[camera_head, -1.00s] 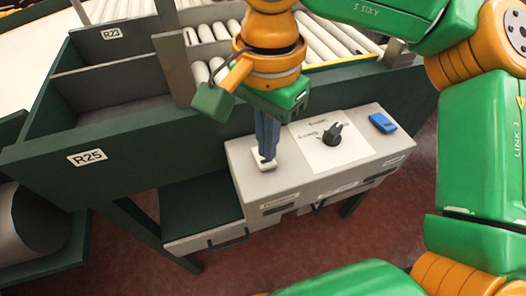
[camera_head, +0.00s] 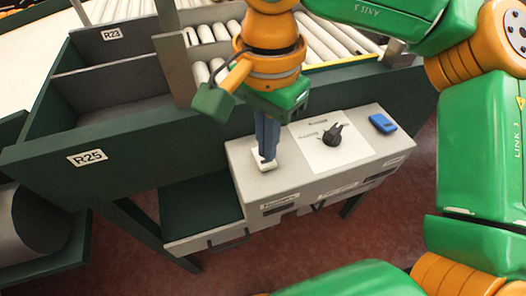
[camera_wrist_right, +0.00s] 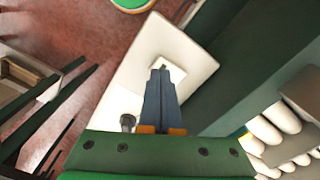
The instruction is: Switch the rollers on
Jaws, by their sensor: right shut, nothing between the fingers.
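The grey control box (camera_head: 250,180) stands at the front of the roller frame. A small white switch (camera_head: 263,163) sits on its top at the left end. My right gripper (camera_head: 266,156) points down with its blue fingers shut and empty, tips at the switch. The right wrist view shows the fingertips (camera_wrist_right: 161,70) over the white switch (camera_wrist_right: 176,73), partly covering it; I cannot tell if they press it or which way it is tipped. The rollers (camera_head: 320,38) lie behind; their motion cannot be told. My left gripper is not in view.
A black knob (camera_head: 332,135) on a white plate and a blue item (camera_head: 382,122) are on the box, right of the switch. Red floor lies in front.

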